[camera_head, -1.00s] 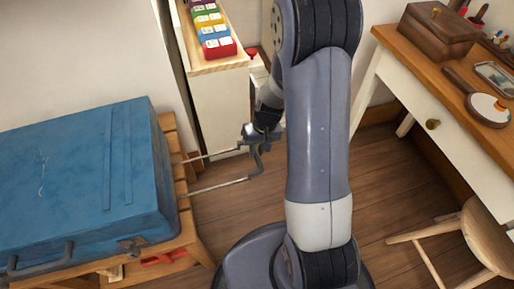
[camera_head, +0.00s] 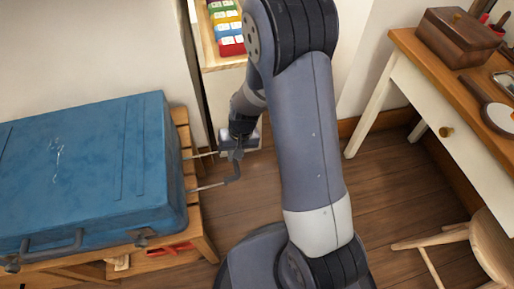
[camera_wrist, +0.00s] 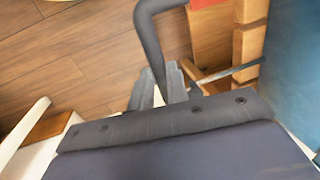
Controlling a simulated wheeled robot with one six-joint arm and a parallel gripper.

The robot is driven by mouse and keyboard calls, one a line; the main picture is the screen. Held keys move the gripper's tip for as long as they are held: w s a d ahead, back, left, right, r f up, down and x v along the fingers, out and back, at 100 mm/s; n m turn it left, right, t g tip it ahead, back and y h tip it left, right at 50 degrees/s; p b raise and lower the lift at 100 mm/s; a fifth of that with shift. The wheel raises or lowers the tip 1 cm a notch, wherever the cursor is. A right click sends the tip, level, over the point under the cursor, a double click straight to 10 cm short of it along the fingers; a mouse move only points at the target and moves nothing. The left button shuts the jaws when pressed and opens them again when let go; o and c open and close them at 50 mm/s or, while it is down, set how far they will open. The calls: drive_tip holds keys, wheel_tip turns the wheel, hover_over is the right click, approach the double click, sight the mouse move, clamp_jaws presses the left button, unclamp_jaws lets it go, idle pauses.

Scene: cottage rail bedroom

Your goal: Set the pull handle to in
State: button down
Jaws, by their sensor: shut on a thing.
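The pull handle (camera_head: 236,172) is a dark grip bar on two thin metal rods (camera_head: 207,187). The rods come out of the right side of the blue suitcase (camera_head: 80,165), and a short length of them shows. My gripper (camera_head: 235,154) is shut on the pull handle at its far end, right of the suitcase. In the wrist view the dark curved bar (camera_wrist: 153,38) runs down between my gripper's fingertips (camera_wrist: 160,85). A rod (camera_wrist: 238,71) and the suitcase (camera_wrist: 292,65) show at right there. The fingers partly hide the held part.
The suitcase lies on a slatted wooden rack (camera_head: 203,235). A narrow white cabinet with coloured blocks (camera_head: 230,30) stands behind my gripper. A desk (camera_head: 455,125) and a wooden stool (camera_head: 490,245) stand at right. The floor (camera_head: 390,185) between is clear.

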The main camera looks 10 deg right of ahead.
drive_tip(key=a+p, duration=0.1)
drive_tip(key=a, duration=1.1)
drive_tip(key=shift+a, duration=0.15)
drive_tip(key=c, duration=1.5)
unclamp_jaws()
drive_tip(key=shift+o, duration=0.7)
wheel_tip(320, 180, up, 11)
drive_tip(key=d+p, duration=0.2)
drive_tip(key=p, duration=0.1)
drive_tip(key=shift+f, duration=0.2)
wheel_tip(320, 180, down, 11)
drive_tip(key=b, duration=0.2)
drive_tip(key=shift+a+r+b, duration=0.2)
drive_tip(key=shift+a+b, duration=0.05)
drive_tip(key=shift+b, duration=0.15)
